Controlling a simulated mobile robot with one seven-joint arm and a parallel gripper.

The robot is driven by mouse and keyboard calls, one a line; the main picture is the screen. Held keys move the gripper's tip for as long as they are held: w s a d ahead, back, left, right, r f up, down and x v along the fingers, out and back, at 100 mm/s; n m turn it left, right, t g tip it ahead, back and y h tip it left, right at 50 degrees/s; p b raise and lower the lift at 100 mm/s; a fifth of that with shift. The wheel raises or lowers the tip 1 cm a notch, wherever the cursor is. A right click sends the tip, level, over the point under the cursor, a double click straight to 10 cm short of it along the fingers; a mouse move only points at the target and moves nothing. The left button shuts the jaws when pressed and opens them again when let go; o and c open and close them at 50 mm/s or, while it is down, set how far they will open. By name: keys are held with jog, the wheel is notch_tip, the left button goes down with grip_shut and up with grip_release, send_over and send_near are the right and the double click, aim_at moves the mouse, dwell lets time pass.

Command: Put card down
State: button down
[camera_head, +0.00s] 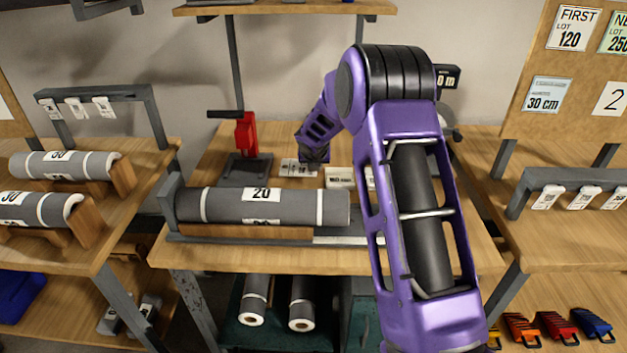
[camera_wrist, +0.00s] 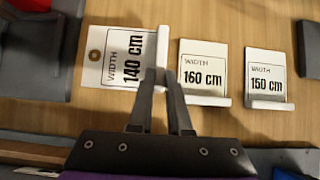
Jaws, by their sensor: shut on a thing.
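My gripper (camera_head: 313,160) is over the back of the middle workbench. In the wrist view its fingertips (camera_wrist: 161,76) are shut on the raised white edge of a card (camera_wrist: 116,58) printed "WIDTH 140 cm". The card has a round hole at its left end, and it shows in the head view (camera_head: 297,168) beside the gripper. It lies flat or nearly so, at or close to the bench top; I cannot tell whether it touches the wood. To its right, a "160 cm" card (camera_wrist: 203,72) and a "150 cm" card (camera_wrist: 268,78) sit in a row, apart from it.
A grey roll marked 20 (camera_head: 270,206) lies in a cradle along the bench front. Side benches hold more rolls (camera_head: 65,165) on the left and hanging tags (camera_head: 583,198) on the right.

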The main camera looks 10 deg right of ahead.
aim_at(315, 175)
jog(key=shift+f+b, duration=0.5)
jog(key=shift+f, duration=1.35)
jog(key=shift+f, duration=0.1)
jog(key=shift+f, duration=0.15)
jog(key=c, duration=0.9)
grip_release()
jog(key=shift+o, duration=0.2)
jog(key=shift+r, duration=0.35)
jog(key=p+v, duration=0.1)
jog(key=v, duration=1)
jog(key=shift+s+r+p, duration=0.25)
jog(key=shift+s+p, duration=0.1)
jog(key=shift+s, duration=0.05)
